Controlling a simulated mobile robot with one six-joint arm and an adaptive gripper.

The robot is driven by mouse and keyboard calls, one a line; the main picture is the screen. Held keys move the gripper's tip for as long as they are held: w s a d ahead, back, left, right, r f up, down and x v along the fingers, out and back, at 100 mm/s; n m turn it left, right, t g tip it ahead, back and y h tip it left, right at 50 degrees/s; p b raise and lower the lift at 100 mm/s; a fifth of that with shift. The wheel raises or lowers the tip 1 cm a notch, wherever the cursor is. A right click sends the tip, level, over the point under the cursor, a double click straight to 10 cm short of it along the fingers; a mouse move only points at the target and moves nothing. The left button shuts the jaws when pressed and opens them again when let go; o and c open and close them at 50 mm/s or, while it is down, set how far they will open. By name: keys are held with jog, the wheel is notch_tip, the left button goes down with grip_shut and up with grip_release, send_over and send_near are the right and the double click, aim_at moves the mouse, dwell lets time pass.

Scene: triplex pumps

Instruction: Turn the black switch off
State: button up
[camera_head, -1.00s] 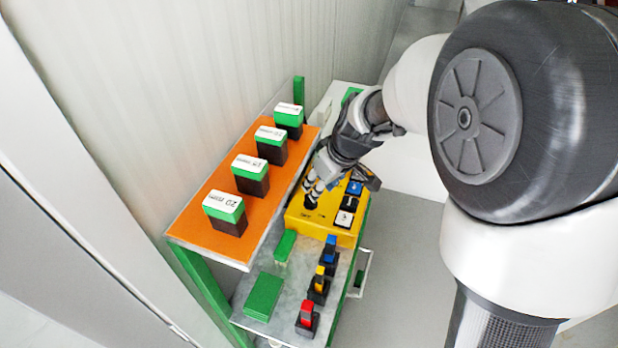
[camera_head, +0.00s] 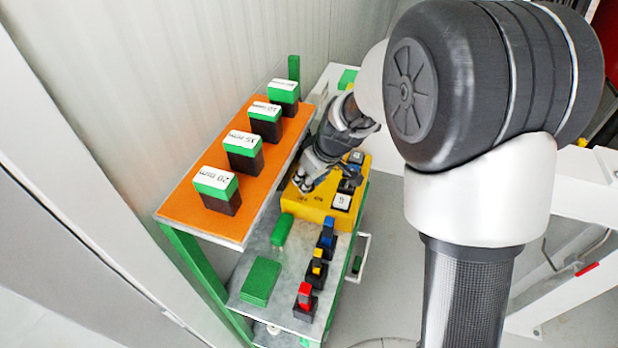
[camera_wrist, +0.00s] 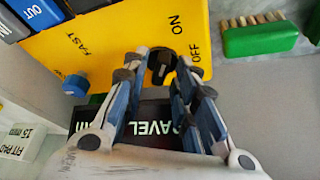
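The black switch (camera_wrist: 160,65) is a round knob on the yellow control box (camera_wrist: 115,40), with ON and OFF printed beside it. In the wrist view it shows between my gripper's fingertips (camera_wrist: 158,68), which are apart on either side of it. I cannot tell whether the fingers touch it, nor clearly which label it points at. In the head view, my gripper (camera_head: 305,183) points down at the left side of the yellow box (camera_head: 318,207) and hides the switch there.
A blue knob (camera_wrist: 75,85) sits near the FAST label. A green brush (camera_wrist: 260,38) lies beside the box. An orange shelf (camera_head: 185,205) with several green-topped blocks stands left of my gripper. Red, yellow and blue-topped black parts (camera_head: 305,300) stand on the grey lower surface.

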grip_shut()
jog(key=shift+s, duration=0.1)
jog(key=shift+r+m+p, duration=0.1)
jog(key=shift+m+p, duration=0.4)
jog(key=shift+p, duration=0.1)
jog(key=shift+m+h, duration=0.3)
jog(key=shift+o, duration=1.2)
grip_release()
jog(key=shift+f+t, duration=0.2)
jog(key=shift+t, duration=0.1)
